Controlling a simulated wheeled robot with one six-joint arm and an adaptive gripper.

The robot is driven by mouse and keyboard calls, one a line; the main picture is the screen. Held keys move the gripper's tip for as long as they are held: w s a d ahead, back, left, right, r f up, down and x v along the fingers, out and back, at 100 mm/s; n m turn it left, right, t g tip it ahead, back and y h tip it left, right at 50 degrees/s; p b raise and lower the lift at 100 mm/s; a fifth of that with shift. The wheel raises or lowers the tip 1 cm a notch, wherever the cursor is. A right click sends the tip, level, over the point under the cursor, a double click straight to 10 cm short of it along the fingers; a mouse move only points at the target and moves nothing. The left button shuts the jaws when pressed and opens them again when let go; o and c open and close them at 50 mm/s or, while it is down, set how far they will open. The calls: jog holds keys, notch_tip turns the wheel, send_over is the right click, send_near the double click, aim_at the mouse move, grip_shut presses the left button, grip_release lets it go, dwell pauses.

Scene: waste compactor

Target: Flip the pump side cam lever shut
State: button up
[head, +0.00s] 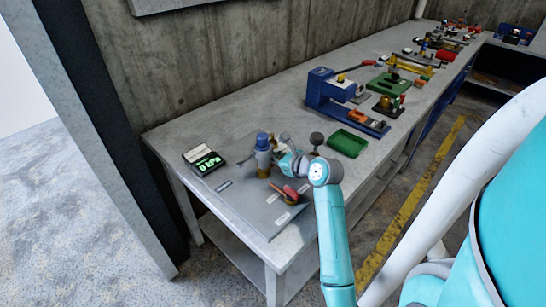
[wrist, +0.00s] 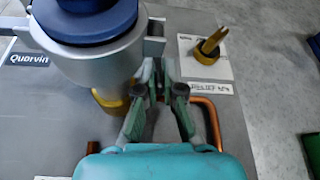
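The pump fitting (head: 263,150) stands upright on a grey plate on the bench, with a blue top and brass lower part. In the wrist view its blue cap (wrist: 90,20), grey collar (wrist: 95,68) and brass base (wrist: 112,112) fill the upper left. A grey arm (wrist: 154,38) sticks out at the collar's right side; it may be a cam lever, but I cannot tell for sure. My gripper (wrist: 159,70) is right beside the collar, its fingertips just below this arm and close together. Contact and any held thing are unclear. It also shows in the head view (head: 284,160).
A brass relief fitting (wrist: 209,48) stands right of my gripper, and a copper pipe (wrist: 212,118) runs close by. The plate also bears a red-handled part (head: 289,192). A display box (head: 203,160), green tray (head: 347,143) and blue press (head: 325,88) stand around it.

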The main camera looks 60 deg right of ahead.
jog(key=o, duration=0.4)
